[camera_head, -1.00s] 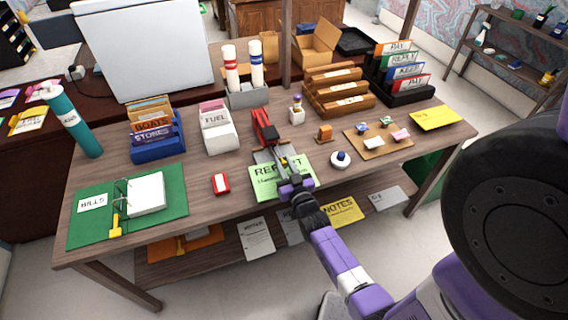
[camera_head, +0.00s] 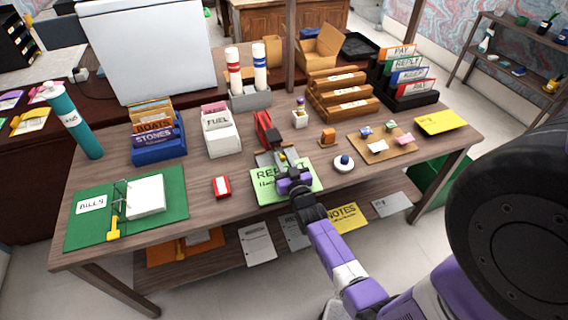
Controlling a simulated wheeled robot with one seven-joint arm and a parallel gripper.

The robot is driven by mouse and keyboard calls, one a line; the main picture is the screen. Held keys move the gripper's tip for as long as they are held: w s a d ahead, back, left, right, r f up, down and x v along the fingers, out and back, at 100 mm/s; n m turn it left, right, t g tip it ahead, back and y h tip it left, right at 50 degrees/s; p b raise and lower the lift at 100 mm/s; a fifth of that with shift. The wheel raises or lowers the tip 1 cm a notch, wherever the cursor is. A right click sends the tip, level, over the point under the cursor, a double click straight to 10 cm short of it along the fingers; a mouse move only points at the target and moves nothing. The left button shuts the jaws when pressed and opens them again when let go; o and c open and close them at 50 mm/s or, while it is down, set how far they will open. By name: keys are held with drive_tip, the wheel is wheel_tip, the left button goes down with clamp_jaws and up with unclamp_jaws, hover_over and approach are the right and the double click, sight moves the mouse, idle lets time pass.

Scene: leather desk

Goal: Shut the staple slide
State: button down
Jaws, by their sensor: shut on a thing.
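The red stapler (camera_head: 266,130) sits at the middle of the desk, behind the green report sheet (camera_head: 262,190). Its grey staple slide (camera_head: 266,157) sticks out of the front end toward me. My gripper (camera_head: 283,161) is at the front of the slide, above the sheet, and is shut on the slide's end. A small yellow part shows between the fingers. My purple wrist hides some of the sheet, and the exact contact is too small to see.
A red-and-white box (camera_head: 221,187) lies left of the sheet.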

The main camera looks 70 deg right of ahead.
drive_tip(key=c, duration=1.3)
unclamp_jaws()
drive_tip(key=b+v, duration=0.1)
drive_tip(key=v, duration=0.5)
drive_tip(key=shift+s+a+f, duration=0.1)
drive_tip(key=shift+v, duration=0.8)
drive_tip(key=shift+c, duration=0.3)
